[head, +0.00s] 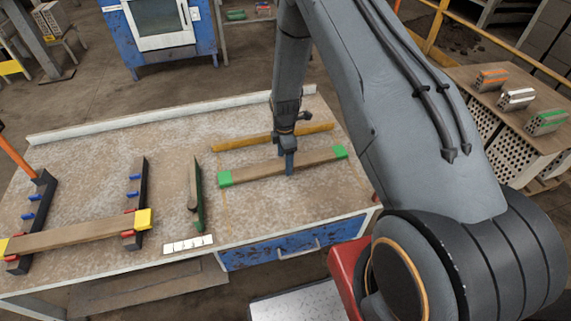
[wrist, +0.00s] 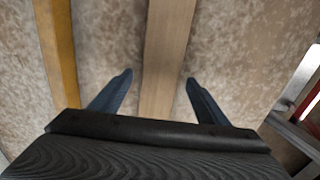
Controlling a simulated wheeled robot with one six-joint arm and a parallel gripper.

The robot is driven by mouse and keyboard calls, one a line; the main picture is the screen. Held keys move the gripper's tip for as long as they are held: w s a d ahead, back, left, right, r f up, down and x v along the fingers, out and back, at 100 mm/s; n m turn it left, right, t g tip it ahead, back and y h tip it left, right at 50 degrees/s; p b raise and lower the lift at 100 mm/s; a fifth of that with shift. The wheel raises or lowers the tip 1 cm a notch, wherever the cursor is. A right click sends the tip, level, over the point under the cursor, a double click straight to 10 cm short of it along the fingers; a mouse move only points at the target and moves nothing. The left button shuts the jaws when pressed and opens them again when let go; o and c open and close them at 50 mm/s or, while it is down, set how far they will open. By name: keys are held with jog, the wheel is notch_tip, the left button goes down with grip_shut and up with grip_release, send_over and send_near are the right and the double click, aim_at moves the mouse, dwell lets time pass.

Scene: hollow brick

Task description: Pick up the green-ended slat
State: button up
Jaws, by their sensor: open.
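The green-ended slat (head: 265,169) is a brown wooden bar with a green block at each end. It lies on the workbench in the head view, slightly slanted, rising to the right. My gripper (head: 289,163) is over the slat near its middle. In the wrist view the bare wood of the slat (wrist: 168,50) runs between the two blue fingers of my gripper (wrist: 157,85). The fingers are open, one on each side of the slat, with a gap on both sides. The slat's green ends are outside the wrist view.
A yellow-brown bar (head: 240,142) lies just behind the slat. A yellow-ended slat (head: 75,235) rests across two dark racks with red and blue pegs at the left. A dark and green piece (head: 197,195) lies left of the slat. The bench (head: 285,213) is clear in front.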

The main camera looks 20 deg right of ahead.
jog(key=shift+f, duration=0.4)
jog(key=c, duration=1.3)
jog(key=shift+c, duration=0.5)
jog(key=shift+r, duration=0.15)
